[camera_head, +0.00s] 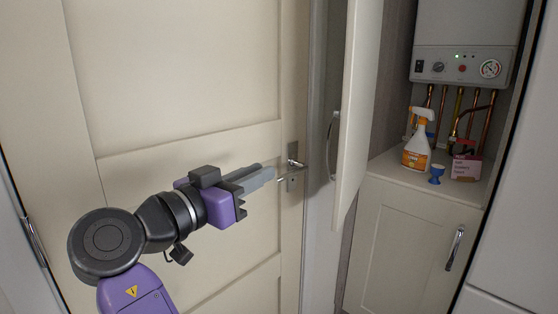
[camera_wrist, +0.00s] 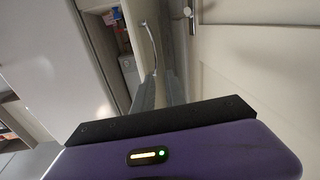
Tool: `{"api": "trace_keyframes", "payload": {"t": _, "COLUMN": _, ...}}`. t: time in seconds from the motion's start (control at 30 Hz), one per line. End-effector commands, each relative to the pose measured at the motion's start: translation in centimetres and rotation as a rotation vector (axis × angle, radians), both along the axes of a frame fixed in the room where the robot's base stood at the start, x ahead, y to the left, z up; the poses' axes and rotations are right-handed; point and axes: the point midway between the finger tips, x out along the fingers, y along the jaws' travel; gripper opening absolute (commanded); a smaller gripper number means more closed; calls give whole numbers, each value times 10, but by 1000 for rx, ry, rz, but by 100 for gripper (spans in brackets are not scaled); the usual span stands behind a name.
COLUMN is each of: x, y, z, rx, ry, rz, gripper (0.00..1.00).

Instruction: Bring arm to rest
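My arm reaches in from the lower left of the head view. My gripper (camera_head: 268,172) is purple and black with grey fingers. It points right, in front of the cream door, with its tips close to the door handle (camera_head: 294,162). The fingers lie close together and look shut, with nothing seen between them. Whether the tips touch the door or handle cannot be told. In the wrist view the grey fingers (camera_wrist: 160,90) show beyond the black edge of the purple gripper body.
The cream door (camera_head: 180,80) fills the left. A cabinet door (camera_head: 357,110) stands open to the right of my gripper. Beyond it, a spray bottle (camera_head: 417,145), a blue egg cup (camera_head: 436,174) and a pink box (camera_head: 465,165) stand on a shelf under a boiler (camera_head: 465,65).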

Motion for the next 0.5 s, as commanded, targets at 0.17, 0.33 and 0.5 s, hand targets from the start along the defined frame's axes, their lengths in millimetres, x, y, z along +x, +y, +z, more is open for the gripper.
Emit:
{"api": "trace_keyframes", "payload": {"t": 0.17, "x": 11, "y": 15, "z": 9, "rx": -47, "ry": 1, "rz": 86, "gripper": 16}}
{"api": "trace_keyframes", "payload": {"t": 0.33, "x": 20, "y": 37, "z": 24, "rx": -85, "ry": -19, "rz": 210, "gripper": 16}}
{"api": "trace_keyframes", "payload": {"t": 0.5, "x": 25, "y": 61, "z": 15, "rx": -142, "ry": -26, "rz": 367, "gripper": 16}}
